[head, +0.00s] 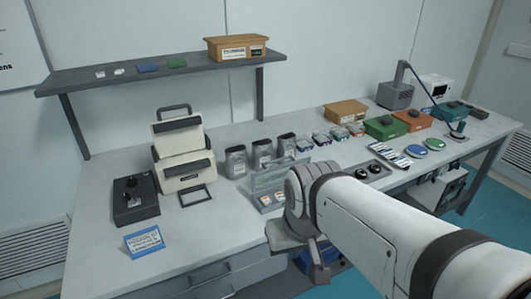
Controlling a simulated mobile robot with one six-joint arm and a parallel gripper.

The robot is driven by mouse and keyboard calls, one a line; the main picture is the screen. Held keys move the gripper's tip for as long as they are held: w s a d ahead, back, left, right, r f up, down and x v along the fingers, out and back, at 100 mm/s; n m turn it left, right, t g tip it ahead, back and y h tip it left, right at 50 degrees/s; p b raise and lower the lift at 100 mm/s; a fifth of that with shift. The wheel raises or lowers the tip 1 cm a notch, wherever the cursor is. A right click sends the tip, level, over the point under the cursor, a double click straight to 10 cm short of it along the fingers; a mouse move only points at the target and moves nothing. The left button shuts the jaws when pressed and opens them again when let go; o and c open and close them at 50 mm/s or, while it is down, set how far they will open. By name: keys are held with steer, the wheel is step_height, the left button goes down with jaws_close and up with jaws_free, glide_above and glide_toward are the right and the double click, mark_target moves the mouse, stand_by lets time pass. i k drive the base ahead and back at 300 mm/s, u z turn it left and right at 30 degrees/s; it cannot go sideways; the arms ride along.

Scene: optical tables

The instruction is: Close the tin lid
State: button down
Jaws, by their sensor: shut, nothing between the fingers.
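A grey-green tin (263,206) stands near the front edge of the bench, in the middle of the head view. Its lid (268,180) looks raised at the back, and small pale items show inside. My arm hides the tin's right side. My gripper (320,275) points down at the front edge of the bench, to the right of the tin and nearer the camera. It is shut and empty, and appears apart from the tin.
Several grey jars (262,154) stand behind the tin. A cream case (184,167) and a dark device (135,200) stand left, with a blue sign (143,241) in front. A shelf (110,81) overhangs the back. Bench top between sign and tin is clear.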

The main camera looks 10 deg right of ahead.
mark_target(308, 159)
steer(key=u, duration=0.65)
steer(key=k, duration=0.15)
steer(key=z, duration=1.25)
steer(key=i, duration=1.2)
steer(key=u, duration=0.6)
